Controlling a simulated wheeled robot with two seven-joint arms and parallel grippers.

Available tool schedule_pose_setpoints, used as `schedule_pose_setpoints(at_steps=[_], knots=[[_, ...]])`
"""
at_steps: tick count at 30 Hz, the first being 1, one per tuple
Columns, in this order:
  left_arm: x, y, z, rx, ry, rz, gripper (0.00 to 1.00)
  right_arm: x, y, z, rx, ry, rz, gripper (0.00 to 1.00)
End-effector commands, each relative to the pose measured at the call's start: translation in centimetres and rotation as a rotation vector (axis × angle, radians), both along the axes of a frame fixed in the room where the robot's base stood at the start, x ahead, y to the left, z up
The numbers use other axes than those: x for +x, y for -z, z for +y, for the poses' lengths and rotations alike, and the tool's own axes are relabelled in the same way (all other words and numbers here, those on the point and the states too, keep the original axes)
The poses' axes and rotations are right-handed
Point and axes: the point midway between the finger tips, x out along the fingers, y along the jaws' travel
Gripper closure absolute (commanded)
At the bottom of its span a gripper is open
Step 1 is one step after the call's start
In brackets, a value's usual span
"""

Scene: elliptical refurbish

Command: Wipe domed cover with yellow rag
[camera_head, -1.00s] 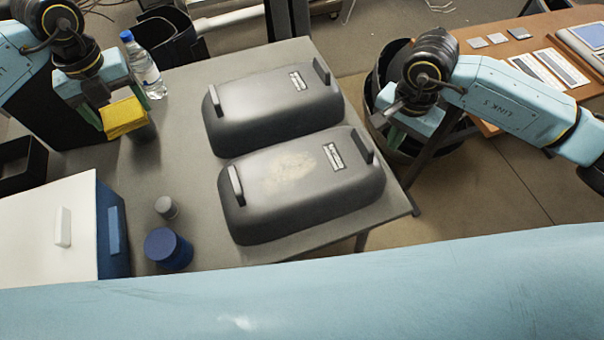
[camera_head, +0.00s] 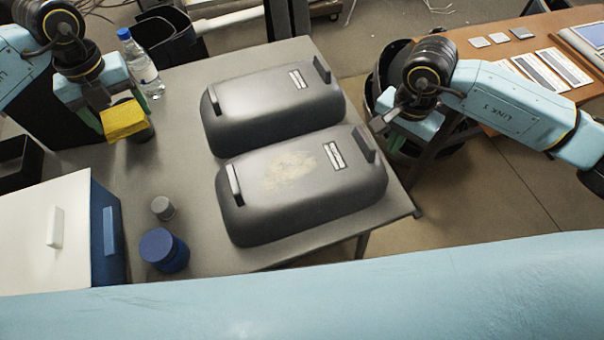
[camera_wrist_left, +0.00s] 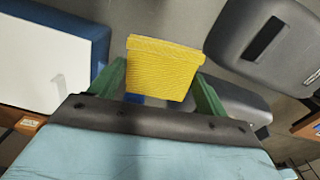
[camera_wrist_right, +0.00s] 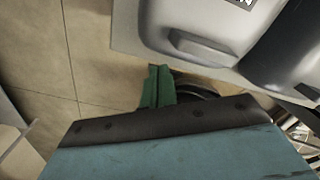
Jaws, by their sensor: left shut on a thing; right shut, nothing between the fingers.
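Two dark grey domed covers lie on the grey table. The near domed cover (camera_head: 300,190) has a pale dusty smear on its top, a handle at each end and a label. The far domed cover (camera_head: 270,105) shows no such smear. My left gripper (camera_head: 117,113) is shut on the folded yellow rag (camera_head: 124,120), held at the left of the table, apart from both covers. The rag also shows between the green fingers in the left wrist view (camera_wrist_left: 163,70). My right gripper (camera_wrist_right: 158,85) is shut and empty, off the table's right edge, beside the covers.
A water bottle (camera_head: 142,65) stands behind the rag. A blue jar (camera_head: 164,250) and a small grey-lidded jar (camera_head: 162,208) stand left of the near cover. A white-lidded blue box (camera_head: 85,235) is at the left. A brown desk (camera_head: 480,60) is at the right.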

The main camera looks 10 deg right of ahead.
Motion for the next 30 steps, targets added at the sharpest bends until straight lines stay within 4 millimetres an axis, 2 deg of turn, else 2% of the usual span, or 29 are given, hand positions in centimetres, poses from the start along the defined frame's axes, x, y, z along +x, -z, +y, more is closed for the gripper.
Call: schedule_pose_setpoints(at_steps=[30], knots=[[0.0,2.0,0.0,0.0,0.0,0.0,0.42,0.0,2.1,0.0,0.0,0.0,0.0,1.0]])
